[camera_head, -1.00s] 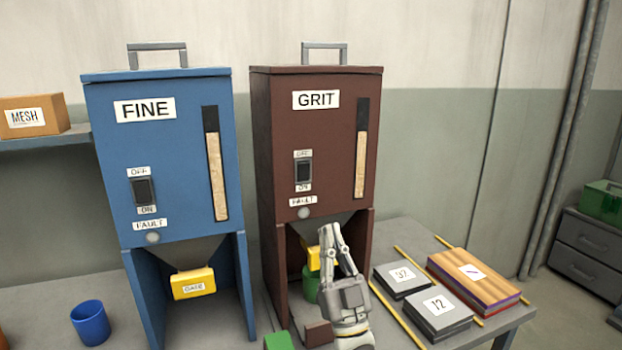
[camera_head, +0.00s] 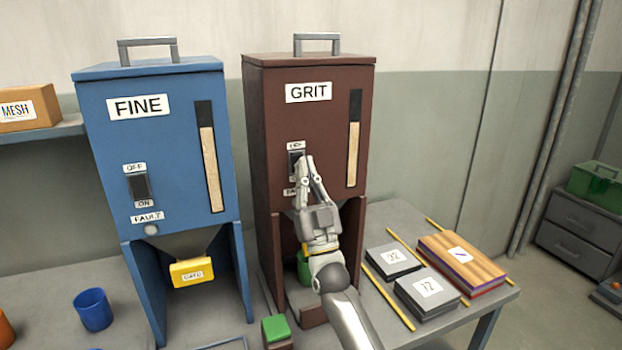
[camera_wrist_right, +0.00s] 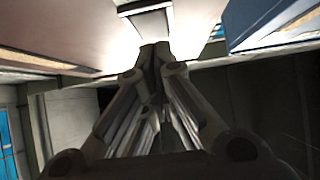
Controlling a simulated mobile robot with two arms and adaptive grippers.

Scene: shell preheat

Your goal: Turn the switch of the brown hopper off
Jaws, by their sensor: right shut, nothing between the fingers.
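The brown hopper (camera_head: 330,120) labelled GRIT stands upright in the middle of the head view. Its dark switch (camera_head: 294,160) sits on the front panel between the OFF label above and the ON label below. My right gripper (camera_head: 304,160) is shut and empty, with its fingertips over the right side of the switch. I cannot tell whether they touch it. The gripper hides the lower part of the switch, the fault lamp and part of the labels. The right wrist view shows the closed fingers (camera_wrist_right: 155,55) pointing at a surface. My left gripper is not in view.
The blue hopper (camera_head: 165,110) labelled FINE stands to the left. Sanding sheets (camera_head: 395,259) and a wooden stack (camera_head: 462,258) lie right of the brown hopper, with yellow rods alongside. A green-topped block (camera_head: 276,329) is at the front.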

